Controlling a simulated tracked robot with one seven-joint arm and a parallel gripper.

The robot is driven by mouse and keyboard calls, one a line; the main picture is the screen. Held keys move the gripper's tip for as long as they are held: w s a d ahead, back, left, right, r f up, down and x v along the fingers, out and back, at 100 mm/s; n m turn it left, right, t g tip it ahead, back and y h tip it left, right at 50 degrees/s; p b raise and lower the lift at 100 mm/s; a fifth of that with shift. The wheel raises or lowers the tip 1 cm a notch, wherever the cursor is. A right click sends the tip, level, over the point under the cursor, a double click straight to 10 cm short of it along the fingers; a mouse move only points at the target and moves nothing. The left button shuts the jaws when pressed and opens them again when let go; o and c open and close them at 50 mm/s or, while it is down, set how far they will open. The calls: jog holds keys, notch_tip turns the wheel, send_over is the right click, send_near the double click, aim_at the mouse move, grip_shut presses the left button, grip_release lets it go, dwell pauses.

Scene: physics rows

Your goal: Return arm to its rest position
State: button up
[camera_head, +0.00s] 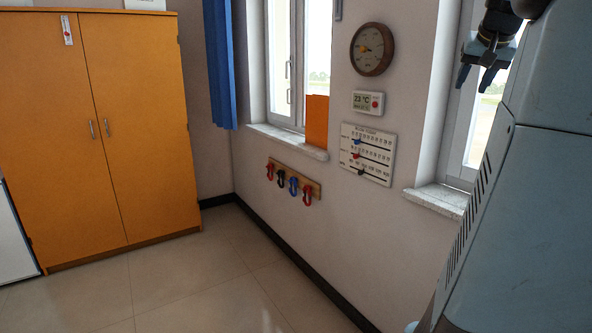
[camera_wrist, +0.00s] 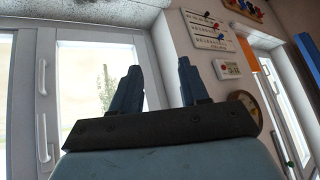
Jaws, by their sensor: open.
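My gripper (camera_head: 477,77) hangs at the top right of the head view, in front of the right window. Its two blue fingers stand apart with nothing between them. In the wrist view the fingers (camera_wrist: 158,90) are also apart and empty, with the window and wall behind them. My arm is folded close to my body at the right of the head view, and part of it is out of frame.
An orange cabinet (camera_head: 135,130) stands at the left. The wall bears a round dial (camera_head: 372,49), a thermostat (camera_head: 368,102), a slider board (camera_head: 366,153) and a rack with several coloured clips (camera_head: 314,187). A window sill (camera_head: 437,199) juts out near my body. The tiled floor (camera_head: 200,285) is clear.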

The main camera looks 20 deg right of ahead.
jog(key=a+f+n+y, duration=0.1)
jog(key=a+f, duration=0.2)
jog(key=a, duration=0.5)
jog(key=a+f+n+y, duration=0.1)
jog(key=a+f+n, duration=0.15)
jog(key=a, duration=0.55)
jog(key=s+a+f+n, duration=0.2)
jog(key=s+a+f, duration=0.4)
jog(key=a+f, duration=0.2)
jog(key=s+a+f+n+g+y, duration=0.1)
jog(key=s+a+f+n, duration=0.1)
jog(key=s+a+f, duration=0.4)
jog(key=a+f, duration=0.2)
jog(key=a, duration=0.3)
jog(key=shift+s+a+f+y, duration=0.15)
jog(key=shift+a+f+y, duration=0.15)
jog(key=shift+a+f, duration=0.1)
jog(key=shift+d+n, duration=0.1)
jog(key=shift+n, duration=0.15)
